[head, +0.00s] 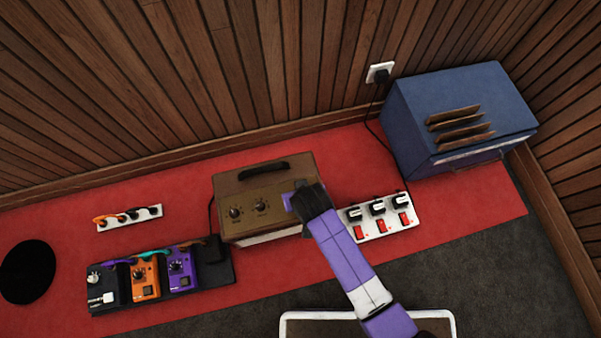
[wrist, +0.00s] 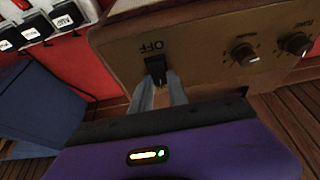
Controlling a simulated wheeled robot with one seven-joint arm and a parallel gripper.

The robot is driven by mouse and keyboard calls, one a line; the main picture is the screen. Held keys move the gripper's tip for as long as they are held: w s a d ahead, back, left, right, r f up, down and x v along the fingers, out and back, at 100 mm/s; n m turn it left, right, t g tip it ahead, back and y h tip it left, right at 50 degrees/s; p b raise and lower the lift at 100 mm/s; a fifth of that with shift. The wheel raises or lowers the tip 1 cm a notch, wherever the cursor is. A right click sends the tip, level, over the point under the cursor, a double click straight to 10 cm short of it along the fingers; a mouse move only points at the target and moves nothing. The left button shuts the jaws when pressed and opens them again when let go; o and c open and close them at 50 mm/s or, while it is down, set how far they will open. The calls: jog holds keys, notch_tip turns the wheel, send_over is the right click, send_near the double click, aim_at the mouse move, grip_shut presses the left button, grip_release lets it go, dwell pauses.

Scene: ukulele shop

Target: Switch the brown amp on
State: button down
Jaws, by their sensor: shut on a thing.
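The brown amp (head: 235,189) stands on the red mat against the wood wall, with a black handle on top and knobs on its sloping panel. My gripper (head: 300,203) is at the right end of that panel and hides the switch there. In the wrist view the amp's panel (wrist: 200,60) is upside down, with a black switch (wrist: 155,67) beside the word OFF. My gripper (wrist: 162,88) is shut on the switch's black lever. Two knobs (wrist: 243,53) sit to the right of the switch in the wrist view.
A pedal board (head: 215,277) lies left of the brown amp, with a white power strip (head: 130,216) behind. Bare red mat (head: 340,165) lies between the amps.

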jog(key=shift+w+r+g+p, duration=0.2)
jog(key=shift+r+g+p, duration=0.1)
jog(key=shift+p, duration=0.6)
jog(key=shift+w+a+g+p, duration=0.1)
jog(key=shift+g+p, duration=0.2)
jog(key=shift+p, duration=0.1)
jog(key=shift+w+f+g+h+p, duration=0.15)
jog(key=shift+f+g+h+p, duration=0.25)
jog(key=shift+g, duration=0.5)
jog(key=c, duration=1.3)
grip_release()
